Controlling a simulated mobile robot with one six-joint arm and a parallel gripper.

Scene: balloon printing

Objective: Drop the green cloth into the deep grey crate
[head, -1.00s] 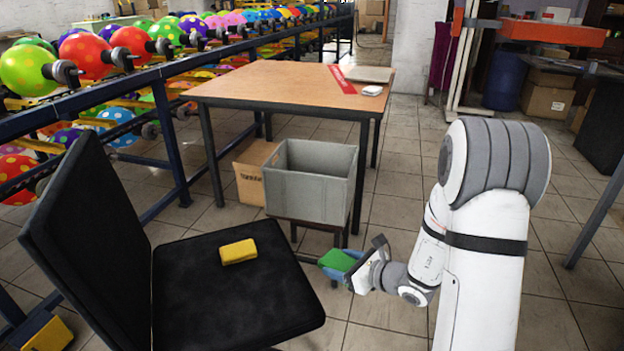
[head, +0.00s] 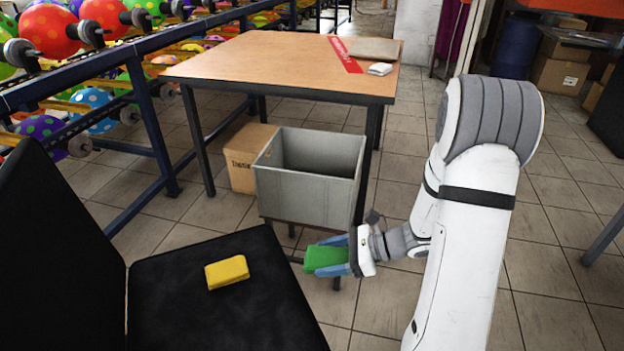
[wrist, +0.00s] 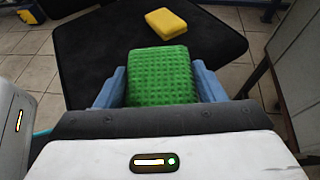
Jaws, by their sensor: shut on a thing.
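The green cloth (head: 322,258) is a textured block held between the blue fingers of my gripper (head: 328,257). In the wrist view the green cloth (wrist: 160,76) sits between the two fingers of my gripper (wrist: 160,85), which is shut on it. The deep grey crate (head: 305,195) stands with its open top up on a low stand, in front of the table. My gripper is in front of and below the crate's rim in the head view, apart from it. The crate's floor is hidden.
A black chair (head: 195,310) with a yellow cloth (head: 227,272) on its seat is at the left front. A wooden table (head: 265,62) stands behind the crate, with a cardboard box (head: 240,160) beside it. Balloon racks (head: 150,130) line the left.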

